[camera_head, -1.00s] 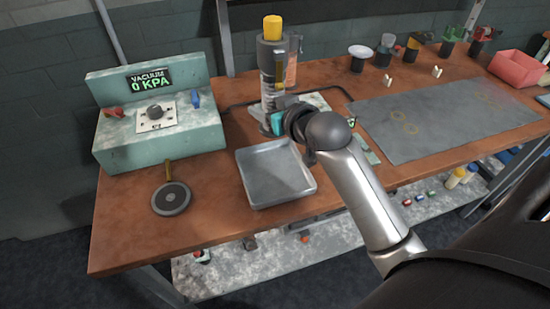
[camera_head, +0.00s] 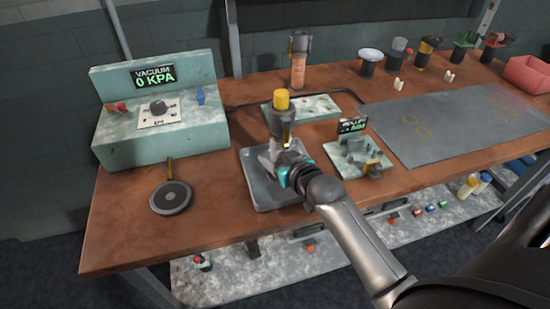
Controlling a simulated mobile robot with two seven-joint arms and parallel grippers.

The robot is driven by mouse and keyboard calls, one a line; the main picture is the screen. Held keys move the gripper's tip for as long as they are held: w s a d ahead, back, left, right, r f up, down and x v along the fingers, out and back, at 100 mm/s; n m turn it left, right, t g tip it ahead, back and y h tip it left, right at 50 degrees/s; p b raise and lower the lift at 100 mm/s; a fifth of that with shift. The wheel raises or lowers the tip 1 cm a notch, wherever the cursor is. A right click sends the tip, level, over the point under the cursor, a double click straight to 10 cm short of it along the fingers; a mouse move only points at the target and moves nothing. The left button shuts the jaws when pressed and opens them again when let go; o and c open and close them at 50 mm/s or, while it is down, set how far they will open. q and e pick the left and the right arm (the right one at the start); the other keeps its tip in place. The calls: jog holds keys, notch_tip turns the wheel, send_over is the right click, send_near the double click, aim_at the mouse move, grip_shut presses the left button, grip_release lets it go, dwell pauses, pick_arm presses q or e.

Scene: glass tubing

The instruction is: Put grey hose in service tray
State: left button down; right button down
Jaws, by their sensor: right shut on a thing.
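My right gripper (camera_head: 283,162) is shut on an upright grey cylindrical piece with a yellow top (camera_head: 282,118). I take this piece to be the grey hose. In the head view it overlaps the shallow grey metal tray (camera_head: 257,187), which I take to be the service tray. The gripper and wrist hide part of the tray and the lower end of the piece. I cannot tell whether the piece touches the tray floor. My left gripper is not in view.
A vacuum box (camera_head: 160,125) reading 0 KPA stands at left, with a round dark disc (camera_head: 171,197) before it. An orange-filled tube (camera_head: 298,70) stands behind. A small gauge stand (camera_head: 357,155) is right of the tray. A grey mat (camera_head: 440,125) lies farther right.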

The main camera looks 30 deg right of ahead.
aim_at(280, 144)
jog(key=shift+r, duration=0.1)
jog(key=c, duration=0.7)
grip_release()
jog(key=shift+f, duration=0.2)
jog(key=o, duration=0.5)
jog(key=shift+r, duration=0.1)
jog(key=shift+r, duration=0.15)
jog(key=p+v, duration=0.2)
jog(key=v, duration=0.9)
jog(key=shift+s+r+p, duration=0.2)
jog(key=shift+s+p, duration=0.15)
jog(key=shift+p, duration=0.05)
jog(key=shift+s, duration=0.1)
jog(key=shift+a, duration=0.1)
